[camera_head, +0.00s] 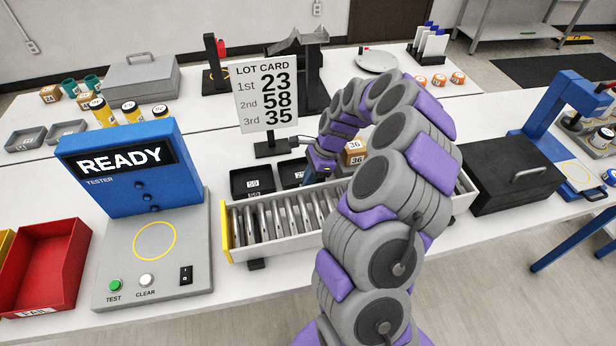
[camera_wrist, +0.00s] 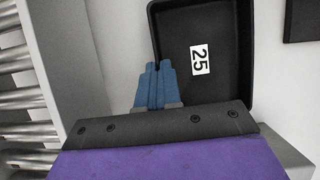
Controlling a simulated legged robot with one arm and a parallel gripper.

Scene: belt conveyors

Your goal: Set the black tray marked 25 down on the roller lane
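The black tray marked 25 (camera_wrist: 225,60) fills the upper middle of the wrist view, its white label facing up. In the head view the tray (camera_head: 291,174) is behind the roller lane, partly hidden by my arm. My gripper (camera_wrist: 157,68) has its blue fingers close together on the tray's near rim, one on each side of the wall. In the head view my gripper (camera_head: 322,168) is at the tray's right side. The roller lane (camera_head: 280,217) is in front of the trays, its visible rollers bare; it also shows at the left of the wrist view (camera_wrist: 25,95).
A black tray marked 59 (camera_head: 252,181) stands left of the tray. Small boxes marked 36 (camera_head: 356,158) are right of my gripper. The lot card (camera_head: 266,95) stands behind. The blue tester (camera_head: 125,170) is at the lane's left, a black case (camera_head: 510,175) at its right.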

